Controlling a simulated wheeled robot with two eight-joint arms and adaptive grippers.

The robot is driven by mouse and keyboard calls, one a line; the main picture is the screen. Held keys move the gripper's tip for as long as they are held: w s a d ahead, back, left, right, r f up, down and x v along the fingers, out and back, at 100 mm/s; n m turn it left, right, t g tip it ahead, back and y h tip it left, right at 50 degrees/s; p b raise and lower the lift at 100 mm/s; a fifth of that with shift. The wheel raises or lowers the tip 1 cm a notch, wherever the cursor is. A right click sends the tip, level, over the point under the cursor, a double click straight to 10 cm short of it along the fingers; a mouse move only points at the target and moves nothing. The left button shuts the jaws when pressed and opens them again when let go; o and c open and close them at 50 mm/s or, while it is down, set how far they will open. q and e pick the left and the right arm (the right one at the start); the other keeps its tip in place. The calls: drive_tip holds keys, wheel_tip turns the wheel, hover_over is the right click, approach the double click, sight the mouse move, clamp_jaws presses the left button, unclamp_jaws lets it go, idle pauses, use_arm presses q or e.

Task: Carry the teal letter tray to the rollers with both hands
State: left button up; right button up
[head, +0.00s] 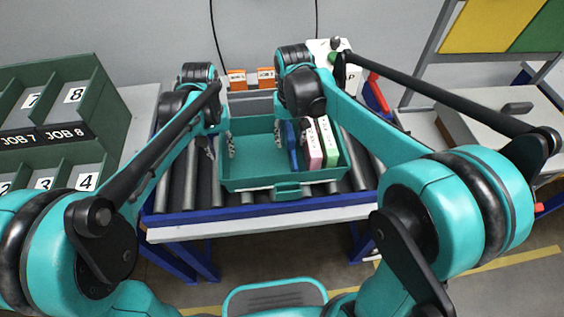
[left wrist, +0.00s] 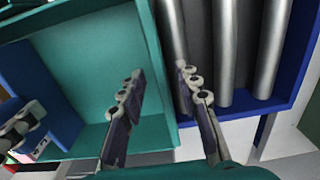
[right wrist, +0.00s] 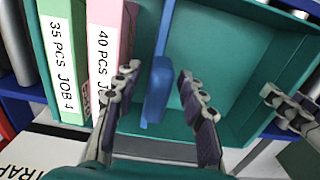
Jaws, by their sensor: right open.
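The teal letter tray (head: 245,184) rests on the rollers (head: 190,185). It holds a pink box (head: 313,150), a green box (head: 328,142) and an upright blue piece (head: 292,146) on its right side. My left gripper (left wrist: 158,85) is open, with one finger inside the tray and one outside over the rollers. The tray's left wall (left wrist: 151,62) lies between them, apparently clear of both. My right gripper (right wrist: 158,82) is open over the tray, its fingers on either side of the blue piece (right wrist: 157,90).
Green job bins (head: 60,125) stand at the left. Two orange blocks (head: 252,78) are at the back. A table (head: 480,105) with a yellow and green panel (head: 490,28) above it stands at the right. Blue rails (head: 250,213) edge the rollers.

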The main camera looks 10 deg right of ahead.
drive_tip(key=shift+r, duration=0.15)
use_arm(q)
wheel_tip(320, 180, up, 11)
use_arm(e)
wheel_tip(320, 180, up, 12)
idle(0.4)
use_arm(q)
drive_tip(key=shift+s, duration=0.1)
idle(0.3)
drive_tip(key=s+a+f+t, duration=0.3)
drive_tip(key=s+a+f, duration=0.1)
drive_tip(key=s, duration=0.3)
drive_tip(key=s+a+f+t, duration=0.4)
drive_tip(key=s, duration=0.4)
drive_tip(key=shift+s+f, duration=0.25)
drive_tip(key=shift+f, duration=0.15)
use_arm(e)
drive_tip(key=s+d+f+t, duration=0.3)
drive_tip(key=s+d+f, duration=0.1)
drive_tip(key=s+f, duration=0.2)
drive_tip(key=s+d+f+t, duration=0.4)
drive_tip(key=s+f, duration=0.2)
drive_tip(key=s, duration=0.3)
drive_tip(key=shift+s, duration=0.3)
